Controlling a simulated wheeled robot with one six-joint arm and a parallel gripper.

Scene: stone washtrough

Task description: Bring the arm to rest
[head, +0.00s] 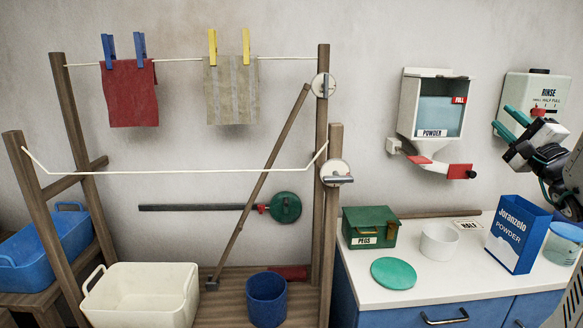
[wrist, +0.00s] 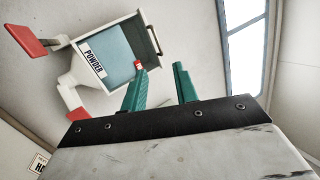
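My gripper (head: 502,117) is raised at the right of the head view, in front of the rinse dispenser (head: 537,90) and partly covering it. Its two green fingers stand apart with nothing between them. In the wrist view the open fingers (wrist: 160,68) point up toward the wall, with the powder dispenser (wrist: 112,62) behind and to their left. In the head view this dispenser (head: 421,120) hangs left of my gripper, apart from it. Most of my arm is beyond the right edge of the head view.
A drying rack (head: 328,215) with two pegged cloths stands left.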

